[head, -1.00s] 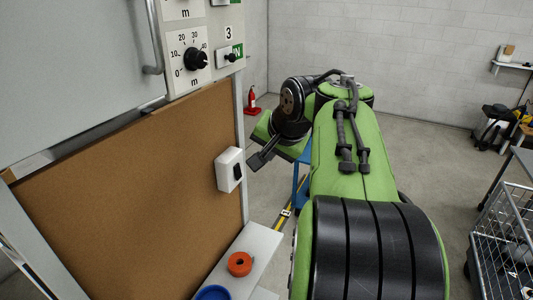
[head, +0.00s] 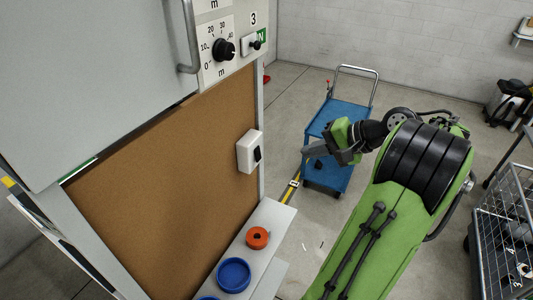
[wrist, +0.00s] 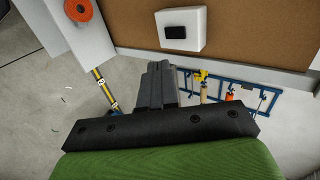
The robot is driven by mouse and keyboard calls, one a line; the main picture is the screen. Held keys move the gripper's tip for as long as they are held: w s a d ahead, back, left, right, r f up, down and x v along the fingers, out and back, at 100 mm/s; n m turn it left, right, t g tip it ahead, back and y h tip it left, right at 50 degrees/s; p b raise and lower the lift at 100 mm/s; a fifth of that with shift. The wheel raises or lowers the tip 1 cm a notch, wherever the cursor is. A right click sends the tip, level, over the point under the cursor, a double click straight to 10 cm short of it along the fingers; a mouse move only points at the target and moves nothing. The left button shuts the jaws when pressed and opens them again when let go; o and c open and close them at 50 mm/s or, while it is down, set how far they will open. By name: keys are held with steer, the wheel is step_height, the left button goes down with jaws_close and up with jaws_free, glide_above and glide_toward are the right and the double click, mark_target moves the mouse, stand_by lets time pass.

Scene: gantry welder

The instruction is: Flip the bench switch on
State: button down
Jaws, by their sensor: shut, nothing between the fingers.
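The bench switch is a white box with a black rocker (head: 250,152), fixed to the right side of the brown board in the head view. In the wrist view the switch (wrist: 182,30) is at the top, facing me, with its dark rocker in the middle. My gripper (head: 305,153) is to the right of the switch in the head view, apart from it, its fingers pointing left toward it. In the wrist view my gripper (wrist: 160,66) has its fingers together with nothing between them, just below the switch. Whether the rocker is on or off, I cannot tell.
A panel with a dial (head: 224,48) and a small switch (head: 255,41) is above the board. A shelf (head: 262,222) below holds an orange roll (head: 257,238) and a blue ring (head: 233,275). A blue cart (head: 345,118) stands behind my gripper. A wire cage (head: 505,225) is at the right.

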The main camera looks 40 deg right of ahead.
steer(key=shift+f, duration=0.1)
steer(key=b, duration=0.3)
glide_toward(259, 159)
step_height(259, 159, down, 3)
steer(key=w, duration=0.1)
steer(key=w+a, duration=0.1)
steer(key=w, duration=0.2)
steer(key=shift+w+a+f, duration=0.1)
steer(key=shift+a+f, duration=0.15)
steer(key=shift+a, duration=0.1)
steer(key=shift+w, duration=0.3)
steer(key=shift+a, duration=0.1)
